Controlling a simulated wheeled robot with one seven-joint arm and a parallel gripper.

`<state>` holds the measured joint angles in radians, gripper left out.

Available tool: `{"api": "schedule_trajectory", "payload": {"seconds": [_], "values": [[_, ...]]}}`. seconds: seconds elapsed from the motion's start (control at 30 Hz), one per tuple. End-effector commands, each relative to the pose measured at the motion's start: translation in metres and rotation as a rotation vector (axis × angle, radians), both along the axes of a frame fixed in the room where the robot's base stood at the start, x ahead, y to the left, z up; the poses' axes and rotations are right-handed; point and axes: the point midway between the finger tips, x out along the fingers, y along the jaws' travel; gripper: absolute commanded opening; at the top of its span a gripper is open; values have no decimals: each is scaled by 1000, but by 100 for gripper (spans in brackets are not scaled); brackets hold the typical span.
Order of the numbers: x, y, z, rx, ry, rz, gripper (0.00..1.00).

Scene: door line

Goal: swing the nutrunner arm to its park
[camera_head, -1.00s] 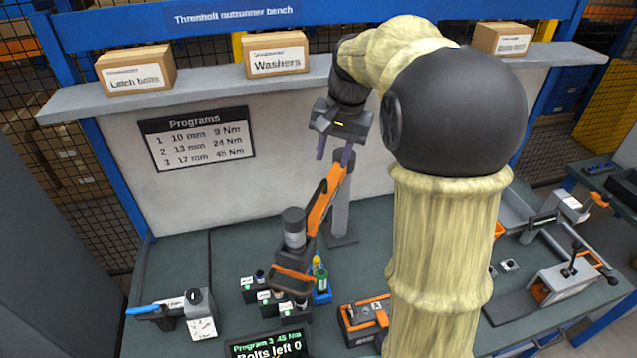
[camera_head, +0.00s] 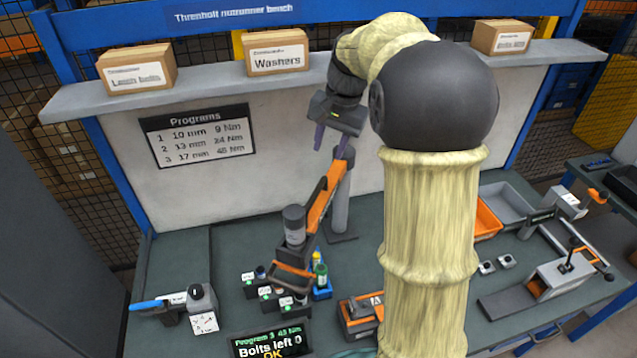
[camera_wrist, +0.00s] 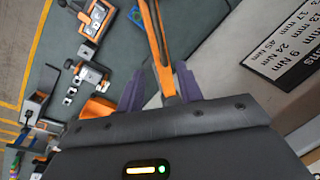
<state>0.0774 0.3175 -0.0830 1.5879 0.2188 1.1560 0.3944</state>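The nutrunner arm (camera_head: 322,200) is an orange and black jointed arm on a grey post (camera_head: 341,210) at the back of the bench. Its dark spindle (camera_head: 294,226) hangs at the front left end, over the small black blocks. My gripper (camera_head: 331,142) is just above the arm's post end, its purple fingers pointing down. In the wrist view, the fingers (camera_wrist: 160,88) are spread, with the orange arm (camera_wrist: 156,40) running between or beyond them; contact cannot be told. I cannot make out a marked park. The display (camera_head: 272,342) reads "Program 3 45 Nm, Bolts left 0, OK".
Small black blocks (camera_head: 272,292) and a blue holder (camera_head: 321,291) lie under the spindle. An orange-black box (camera_head: 357,318) is to their right, a dial tool (camera_head: 200,310) to the left. Clamp fixtures (camera_head: 560,277) stand right. My arm hides the middle bench. Back-left bench is clear.

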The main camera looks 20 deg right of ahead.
Motion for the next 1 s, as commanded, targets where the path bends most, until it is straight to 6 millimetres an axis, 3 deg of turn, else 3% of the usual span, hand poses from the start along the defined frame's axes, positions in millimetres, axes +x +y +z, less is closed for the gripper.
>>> {"api": "schedule_trajectory", "payload": {"seconds": [0.6,0.8,1.0], "values": [[11,18,-105,1,5,0,36],[14,21,-125,0,1,0,36],[15,21,-127,0,-1,0,36]]}}
